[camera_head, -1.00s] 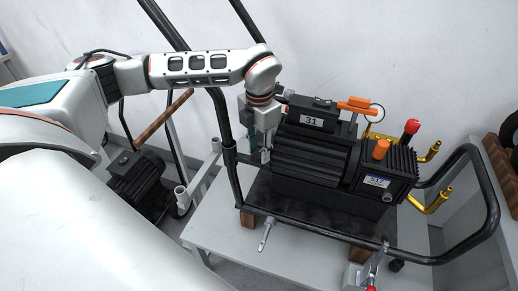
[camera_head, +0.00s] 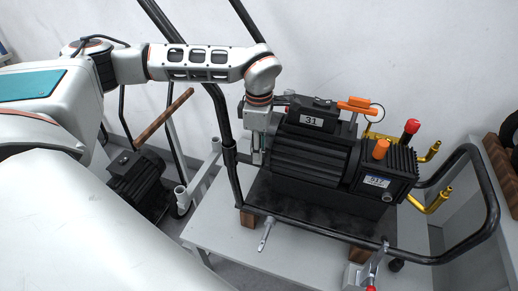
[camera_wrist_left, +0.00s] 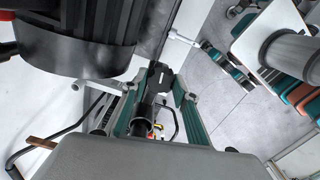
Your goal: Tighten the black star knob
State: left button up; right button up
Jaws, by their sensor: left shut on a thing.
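My left gripper (camera_head: 257,157) points down at the left end of the black pump, just right of the black tube frame's collar. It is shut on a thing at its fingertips. This fits the black star knob by its place, but its star shape is hidden in the head view. In the left wrist view, a dark part (camera_wrist_left: 153,80) shows between the teal-edged fingers; I cannot tell whether it is the knob. My right gripper is not in view.
The black pump (camera_head: 310,160) with orange caps stands close to the gripper's right. The black tube frame (camera_head: 228,150) rises close on its left. A grey table (camera_head: 225,235) lies below. A smaller black motor (camera_head: 137,175) stands at the left.

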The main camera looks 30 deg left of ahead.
pick_arm(q)
jog(key=shift+m, duration=0.9)
jog(key=o, duration=1.1)
notch_tip(320, 180, up, 12)
jog(key=shift+r, duration=0.1)
